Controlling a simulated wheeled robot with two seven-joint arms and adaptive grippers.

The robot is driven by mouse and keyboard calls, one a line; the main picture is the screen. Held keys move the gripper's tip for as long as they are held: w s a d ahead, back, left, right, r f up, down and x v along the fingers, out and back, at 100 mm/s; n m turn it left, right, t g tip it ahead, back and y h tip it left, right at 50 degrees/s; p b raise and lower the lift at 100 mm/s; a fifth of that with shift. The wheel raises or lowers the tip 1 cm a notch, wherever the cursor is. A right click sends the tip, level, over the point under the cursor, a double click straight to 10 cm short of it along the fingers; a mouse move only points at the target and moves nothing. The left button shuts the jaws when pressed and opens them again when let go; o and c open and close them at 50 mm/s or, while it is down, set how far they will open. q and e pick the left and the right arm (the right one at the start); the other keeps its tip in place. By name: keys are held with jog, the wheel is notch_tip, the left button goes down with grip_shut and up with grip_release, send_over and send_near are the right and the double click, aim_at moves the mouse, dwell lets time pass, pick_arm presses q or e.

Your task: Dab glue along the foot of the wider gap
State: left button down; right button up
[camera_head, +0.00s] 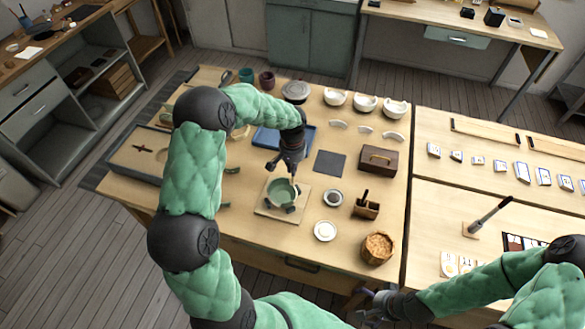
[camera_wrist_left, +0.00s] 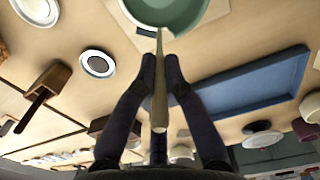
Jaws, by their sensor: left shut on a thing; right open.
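A green bowl (camera_head: 280,190) sits on a square wooden board (camera_head: 265,209) near the table's middle. It shows at the top of the left wrist view (camera_wrist_left: 170,14), cut off by the frame. Its gaps are too small or hidden to compare. My left gripper (camera_head: 279,167) is above the bowl, shut on a thin tapered stick-like tool (camera_wrist_left: 160,92). In the left wrist view, the tool's thin end points towards the bowl's rim; contact and glue cannot be made out. My right gripper (camera_head: 372,306) is open and empty, low in front of the table.
A blue tray (camera_head: 268,137) lies behind the bowl, partly hidden by my left arm. A dark mat (camera_head: 329,163), small dishes (camera_head: 333,198), a wooden holder (camera_head: 367,208), a brown box (camera_head: 377,160) and a basket (camera_head: 377,248) stand to the right. White bowls (camera_head: 365,103) line the back.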

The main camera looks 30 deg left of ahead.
pick_arm(q)
jog(key=shift+r, duration=0.15)
jog(key=shift+r+p, duration=2.45)
jog(key=shift+r, duration=1.45)
